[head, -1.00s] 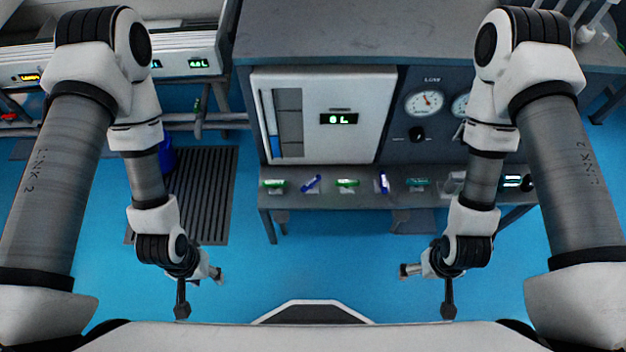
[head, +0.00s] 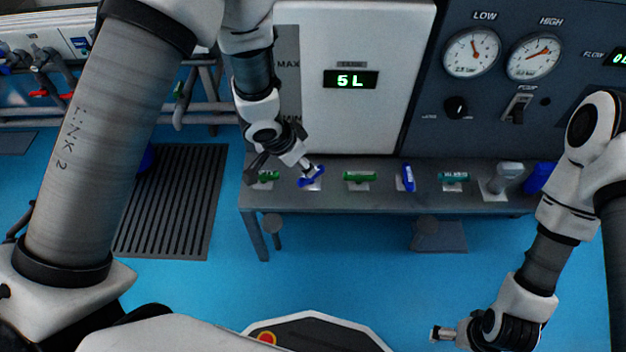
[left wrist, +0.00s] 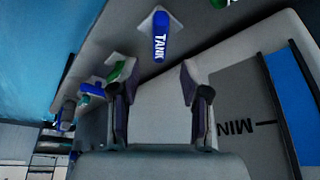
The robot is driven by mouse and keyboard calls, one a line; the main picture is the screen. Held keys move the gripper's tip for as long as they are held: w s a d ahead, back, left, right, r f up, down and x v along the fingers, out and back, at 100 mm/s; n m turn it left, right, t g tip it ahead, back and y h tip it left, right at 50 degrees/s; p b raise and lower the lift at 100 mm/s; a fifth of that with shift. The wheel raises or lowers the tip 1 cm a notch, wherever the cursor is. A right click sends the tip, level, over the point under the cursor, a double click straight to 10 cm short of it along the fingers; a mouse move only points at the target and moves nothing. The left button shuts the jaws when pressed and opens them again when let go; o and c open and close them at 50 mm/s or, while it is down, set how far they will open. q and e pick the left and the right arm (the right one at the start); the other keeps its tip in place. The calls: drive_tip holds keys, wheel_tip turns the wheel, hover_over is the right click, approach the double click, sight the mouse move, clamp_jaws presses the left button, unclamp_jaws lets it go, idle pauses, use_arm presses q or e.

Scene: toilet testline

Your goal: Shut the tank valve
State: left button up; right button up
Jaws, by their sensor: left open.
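The tank valve (head: 311,177) has a blue handle on the low bench, second from the left in the row, slanted in the head view. In the left wrist view its handle (left wrist: 161,36) reads TANK and lies ahead of the fingers. My left gripper (head: 309,167) is right at this handle in the head view and partly covers it. In the left wrist view my left gripper (left wrist: 161,76) is open, with nothing between its fingertips. My right gripper (head: 440,333) is low at the right, away from the valves; its jaws are too small to judge.
Green handles (head: 268,176) (head: 359,177) flank the tank valve closely. A blue handle (head: 408,178) and a teal one (head: 453,177) stand further right. The white tank panel (head: 385,60) behind reads 5 L. Gauges (head: 472,52) are at the right.

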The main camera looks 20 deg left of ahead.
use_arm(q)
drive_tip(key=b+x, duration=0.2)
drive_tip(key=x, duration=0.4)
drive_tip(key=shift+w+f, duration=0.1)
drive_tip(key=shift+f, duration=0.25)
clamp_jaws()
drive_tip(key=shift+r, duration=0.1)
drive_tip(key=shift+r+p, duration=0.1)
drive_tip(key=shift+p, duration=0.25)
drive_tip(key=m+g+p, duration=0.1)
drive_tip(key=m+p, duration=0.2)
drive_tip(key=p, duration=0.4)
drive_tip(key=m+h+p, duration=0.1)
drive_tip(key=m+p, duration=0.2)
drive_tip(key=p, duration=0.3)
drive_tip(key=shift+a+r+g+p, duration=0.1)
drive_tip(key=shift+r+g+p, duration=0.1)
drive_tip(key=shift+g+p, duration=0.2)
drive_tip(key=shift+f+m+g+h+p, duration=0.2)
drive_tip(key=shift+m+p, duration=0.2)
drive_tip(key=shift+m, duration=0.15)
drive_tip(key=shift+f+m+g+h+p, duration=0.1)
drive_tip(key=shift+m+g+p, duration=0.1)
drive_tip(key=shift+m+p, duration=0.3)
